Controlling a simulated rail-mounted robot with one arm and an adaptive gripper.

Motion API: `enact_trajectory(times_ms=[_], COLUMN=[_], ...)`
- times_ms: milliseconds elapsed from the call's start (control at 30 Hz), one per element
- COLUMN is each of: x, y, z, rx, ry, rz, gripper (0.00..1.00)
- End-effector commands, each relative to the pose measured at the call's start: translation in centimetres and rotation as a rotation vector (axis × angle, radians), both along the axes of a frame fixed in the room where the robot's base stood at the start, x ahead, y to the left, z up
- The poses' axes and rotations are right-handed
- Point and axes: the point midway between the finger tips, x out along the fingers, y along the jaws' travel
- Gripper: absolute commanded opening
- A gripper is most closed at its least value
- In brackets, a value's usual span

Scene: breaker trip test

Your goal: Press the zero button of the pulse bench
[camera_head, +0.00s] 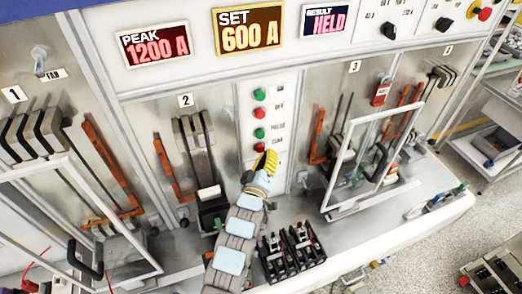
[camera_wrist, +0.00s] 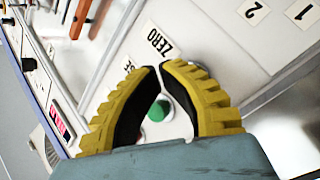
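The pulse bench's column of buttons is on the white strip in the middle of the head view. The zero button (camera_head: 259,147) is the lowest, red and partly covered by my fingertips. The green pulse button (camera_head: 259,132) is just above it. My gripper (camera_head: 269,158) has yellow ribbed fingers, with the tips together at the lower end of the column. In the wrist view my gripper (camera_wrist: 160,68) has its tips close to the ZERO label (camera_wrist: 160,40). A green button (camera_wrist: 157,111) shows between the fingers; the zero button is hidden there. Contact cannot be told.
Displays above read PEAK 1200 A (camera_head: 155,45), SET 600 A (camera_head: 248,28) and RESULT HELD (camera_head: 325,20). A white-framed guard (camera_head: 375,160) stands to the right, with a red padlock (camera_head: 381,93) above.

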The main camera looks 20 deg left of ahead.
Motion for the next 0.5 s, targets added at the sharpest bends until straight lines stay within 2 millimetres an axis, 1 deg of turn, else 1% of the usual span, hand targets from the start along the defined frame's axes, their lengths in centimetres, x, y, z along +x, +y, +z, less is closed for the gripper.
enact_trajectory(times_ms=[200, 500], x=[0.38, 0.40], y=[0.41, 0.40], z=[-0.08, 0.01], rx=[0.001, 0.001], ry=[-0.001, 0.000], rz=[0.001, 0.000], gripper=[0.00, 0.00])
